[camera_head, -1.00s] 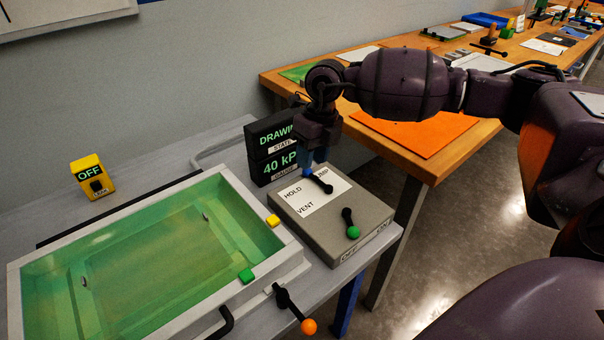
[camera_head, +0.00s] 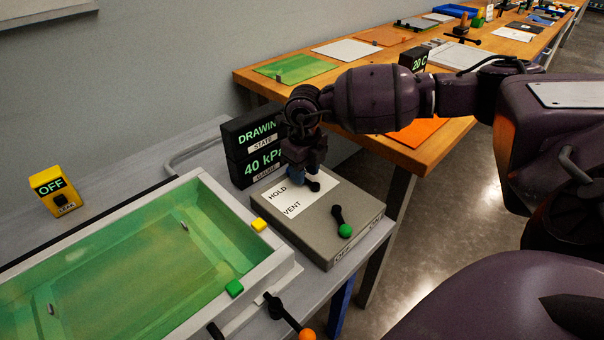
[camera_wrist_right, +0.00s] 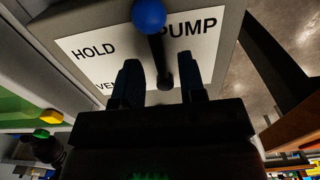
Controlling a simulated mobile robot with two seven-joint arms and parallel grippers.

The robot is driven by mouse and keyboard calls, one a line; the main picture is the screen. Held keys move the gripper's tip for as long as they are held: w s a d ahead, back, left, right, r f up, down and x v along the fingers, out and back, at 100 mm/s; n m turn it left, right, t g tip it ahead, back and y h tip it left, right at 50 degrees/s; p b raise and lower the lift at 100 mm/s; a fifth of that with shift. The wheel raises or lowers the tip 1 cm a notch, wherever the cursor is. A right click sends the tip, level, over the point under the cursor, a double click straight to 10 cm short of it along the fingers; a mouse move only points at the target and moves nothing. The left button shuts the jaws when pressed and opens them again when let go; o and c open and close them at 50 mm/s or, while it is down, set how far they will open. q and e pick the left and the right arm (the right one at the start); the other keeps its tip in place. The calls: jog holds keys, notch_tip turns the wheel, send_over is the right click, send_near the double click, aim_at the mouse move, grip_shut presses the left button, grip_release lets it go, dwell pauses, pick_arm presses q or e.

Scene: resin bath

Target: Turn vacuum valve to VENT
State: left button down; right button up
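The vacuum valve is a black lever with a blue knob (camera_wrist_right: 149,15) on a grey box (camera_head: 350,218). Its white label (camera_head: 291,208) reads HOLD, VENT and, in the right wrist view, PUMP. The lever's pivot end (camera_head: 313,186) shows in the head view. The knob lies near the start of the word PUMP. My right gripper (camera_head: 299,173) is over the lever. In the right wrist view its fingers (camera_wrist_right: 162,80) are apart, with the lever's shaft between them, and I see no clear contact. In the head view, the gripper hides the PUMP word. My left gripper is not in view.
A green-knobbed lever (camera_head: 344,229) sits on the same box. The display (camera_head: 258,152) behind reads DRAWING and 40 kPa. The green bath (camera_head: 130,270) lies left, with an orange-knobbed lever (camera_head: 289,317) at its front.

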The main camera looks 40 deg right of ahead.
jog(key=shift+f, duration=0.4)
grip_shut()
